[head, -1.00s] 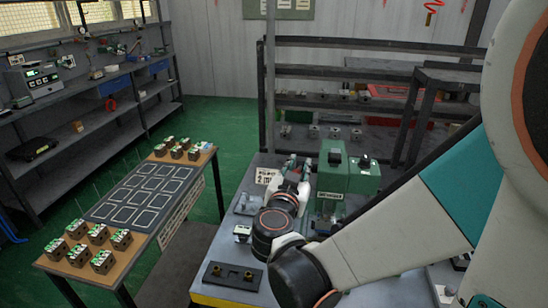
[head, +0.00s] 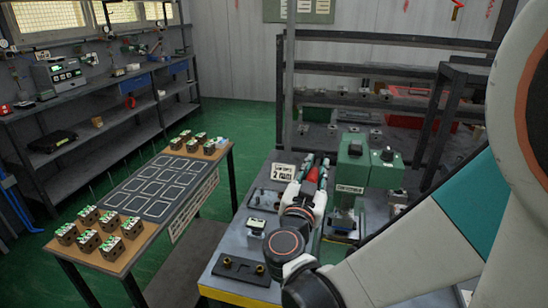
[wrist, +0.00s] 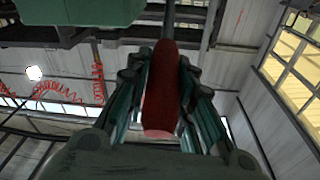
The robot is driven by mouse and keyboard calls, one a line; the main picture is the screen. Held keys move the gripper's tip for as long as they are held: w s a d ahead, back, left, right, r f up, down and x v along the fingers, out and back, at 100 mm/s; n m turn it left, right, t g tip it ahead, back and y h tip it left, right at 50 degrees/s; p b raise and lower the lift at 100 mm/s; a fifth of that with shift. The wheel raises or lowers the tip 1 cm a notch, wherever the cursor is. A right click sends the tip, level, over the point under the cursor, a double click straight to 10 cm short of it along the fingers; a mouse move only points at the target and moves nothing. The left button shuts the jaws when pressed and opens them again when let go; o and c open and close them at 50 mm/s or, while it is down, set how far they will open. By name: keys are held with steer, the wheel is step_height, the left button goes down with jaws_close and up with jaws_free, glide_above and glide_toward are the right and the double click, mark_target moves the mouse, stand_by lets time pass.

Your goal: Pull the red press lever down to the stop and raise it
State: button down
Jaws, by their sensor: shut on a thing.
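The red press lever (wrist: 162,92) stands between the two fingers of my gripper (wrist: 160,75) in the wrist view, its rounded red grip pointing toward the camera. The fingers are shut on it from both sides. In the head view the red lever (head: 312,174) shows as a small red patch at my gripper (head: 313,168), to the left of the green press (head: 354,163). My wrist hides the lower part of that area. A green block of the press (wrist: 95,15) fills the upper left of the wrist view.
A side table (head: 148,222) at left holds several valve blocks (head: 88,216) and a dark marked mat. A black plate with two brass pegs (head: 240,267) lies at the workbench's front. Shelves (head: 350,98) stand behind.

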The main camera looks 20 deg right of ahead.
steer(key=shift+f, duration=0.15)
steer(key=c, duration=1.4)
jaws_free()
steer(key=shift+o, duration=0.2)
steer(key=shift+s+r, duration=0.1)
steer(key=shift+r, duration=4.95)
